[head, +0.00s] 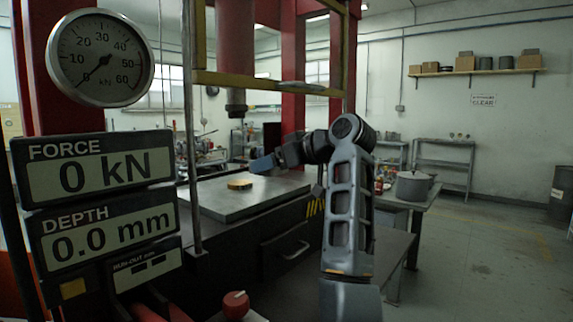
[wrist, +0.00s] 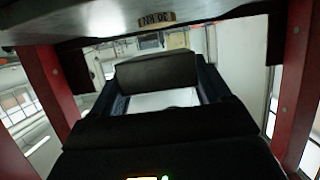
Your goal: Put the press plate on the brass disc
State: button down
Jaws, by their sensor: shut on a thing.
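The brass disc (head: 240,184) lies flat on the grey press bed (head: 215,203), with nothing on it. My gripper (head: 277,159) is above and to the right of the disc. It is shut on a blue-grey piece, seemingly the press plate (head: 262,164), held tilted and clear of the bed.
The press ram (head: 236,100) hangs above the disc with a gap. A yellow frame bar (head: 255,83) and a thin post (head: 193,200) stand in front. Displays read 0 kN (head: 95,170) and 0.0 mm (head: 108,222). A side table with a pot (head: 413,187) is at right.

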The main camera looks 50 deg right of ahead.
jog(key=p, duration=0.2)
send_over(243, 182)
jog(key=shift+s+r, duration=0.1)
jog(key=shift+r, duration=0.1)
jog(key=shift+f, duration=1.75)
jog(key=shift+f, duration=0.1)
grip_release()
jog(key=shift+f, duration=0.2)
jog(key=shift+r, duration=0.15)
jog(key=b+v, duration=0.1)
jog(key=v, duration=1.1)
